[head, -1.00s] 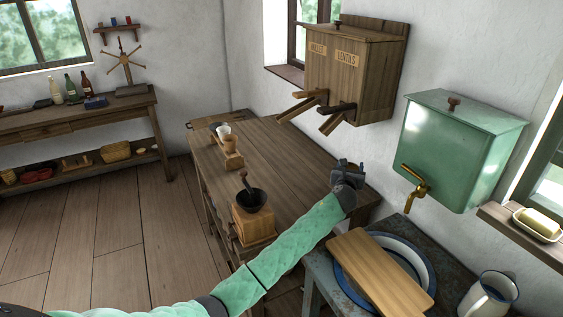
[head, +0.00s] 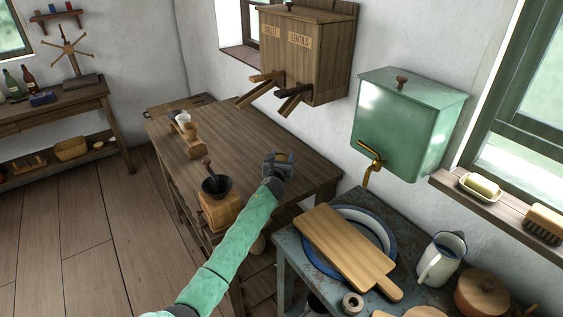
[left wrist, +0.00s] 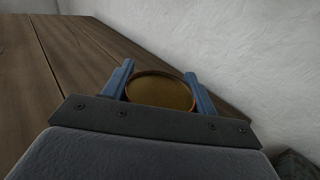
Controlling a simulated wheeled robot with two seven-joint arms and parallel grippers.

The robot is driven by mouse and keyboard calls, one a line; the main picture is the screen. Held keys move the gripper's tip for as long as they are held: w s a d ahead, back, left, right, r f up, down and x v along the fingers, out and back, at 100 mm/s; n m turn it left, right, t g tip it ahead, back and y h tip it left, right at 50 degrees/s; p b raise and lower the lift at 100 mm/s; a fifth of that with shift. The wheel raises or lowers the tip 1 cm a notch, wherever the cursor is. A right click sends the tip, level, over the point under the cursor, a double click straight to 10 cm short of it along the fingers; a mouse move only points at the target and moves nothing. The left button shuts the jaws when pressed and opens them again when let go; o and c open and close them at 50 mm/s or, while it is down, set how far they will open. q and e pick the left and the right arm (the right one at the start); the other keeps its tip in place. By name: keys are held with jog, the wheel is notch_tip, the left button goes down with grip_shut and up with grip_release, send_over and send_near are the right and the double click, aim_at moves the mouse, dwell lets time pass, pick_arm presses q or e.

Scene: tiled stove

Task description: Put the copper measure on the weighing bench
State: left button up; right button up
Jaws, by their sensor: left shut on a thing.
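My left gripper (head: 278,160) is shut on the copper measure, a round vessel with a brownish-gold inside. In the left wrist view the measure (left wrist: 160,93) sits between the two blue fingers, its open top facing the camera. In the head view it is small and largely hidden by the gripper. The gripper is over the right part of a brown wooden bench (head: 240,125) below the grain dispenser. I cannot tell whether the measure touches the bench top. My right gripper is not in view.
A coffee grinder (head: 219,207) and a small wooden stand with a white cup (head: 181,119) are on the bench. The wooden dispenser (head: 302,58) hangs above its back edge. A green water tank (head: 408,125) hangs right, above a table with a cutting board (head: 345,248).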

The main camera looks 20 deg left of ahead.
pick_arm(q)
jog(key=shift+f, duration=1.2)
jog(key=shift+f, duration=0.1)
jog(key=o, duration=1.1)
